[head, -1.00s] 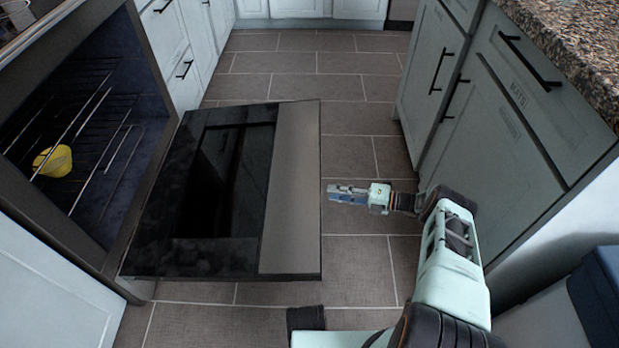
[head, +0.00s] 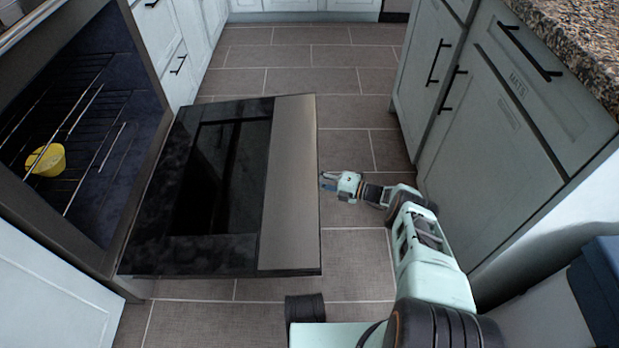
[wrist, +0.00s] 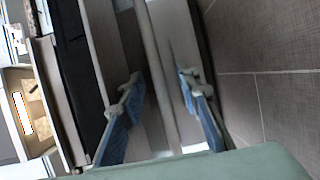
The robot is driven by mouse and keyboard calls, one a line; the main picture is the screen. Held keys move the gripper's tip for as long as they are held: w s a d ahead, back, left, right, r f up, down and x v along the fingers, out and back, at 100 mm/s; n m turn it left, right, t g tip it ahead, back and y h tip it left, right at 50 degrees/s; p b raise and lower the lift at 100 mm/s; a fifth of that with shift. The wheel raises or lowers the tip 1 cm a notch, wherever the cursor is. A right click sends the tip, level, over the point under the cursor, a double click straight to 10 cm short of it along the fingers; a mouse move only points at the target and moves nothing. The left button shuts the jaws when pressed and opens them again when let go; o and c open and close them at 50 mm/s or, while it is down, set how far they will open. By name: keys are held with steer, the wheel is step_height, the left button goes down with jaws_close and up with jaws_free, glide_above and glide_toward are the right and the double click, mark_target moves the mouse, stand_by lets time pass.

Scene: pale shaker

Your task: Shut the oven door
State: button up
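The oven door (head: 291,190) is folded down in front of the oven (head: 140,205), its dark glass and pale edge strip facing up. My gripper (head: 324,181) is at the door's free edge, on the right, with its fingertips very close to that edge. In the wrist view my gripper (wrist: 160,108) has its two blue-padded fingers apart. A long pale bar (wrist: 156,60), apparently the door's handle, runs between them. Whether either finger touches it I cannot tell. The handle is hidden in the head view.
A yellow cup-like object (head: 46,160) sits on the oven rack (head: 84,112). Pale cabinets (head: 490,130) with black handles stand close on the right of my arm. Tiled floor (head: 300,60) is clear beyond the door.

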jaws_close()
stand_by(0.6)
